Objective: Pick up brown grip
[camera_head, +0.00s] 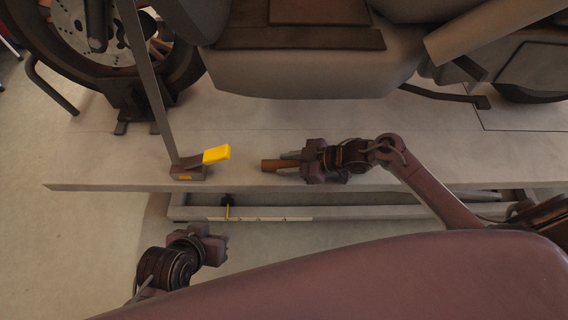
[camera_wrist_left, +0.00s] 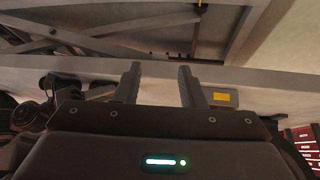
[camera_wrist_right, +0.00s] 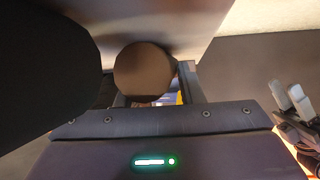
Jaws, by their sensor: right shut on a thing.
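The brown grip (camera_head: 272,165) is a short brown cylinder on or just above the grey lift platform; I cannot tell whether it touches. My right gripper (camera_head: 290,162) is shut on it, and one end sticks out to the left of the fingers. In the right wrist view the round brown end of the grip (camera_wrist_right: 144,71) fills the space between the fingers and hides most of them. My left gripper (camera_head: 224,246) hangs near the platform's front edge, lower left. In the left wrist view its two fingers (camera_wrist_left: 158,86) stand apart with nothing between them.
A yellow-ended pedal (camera_head: 217,154) and a thin upright bar (camera_head: 150,85) stand left of the grip on the platform (camera_head: 100,172). A large motorcycle body (camera_head: 300,75) overhangs behind. A frame rail (camera_head: 290,213) runs below the platform's front edge. Bare floor lies at left.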

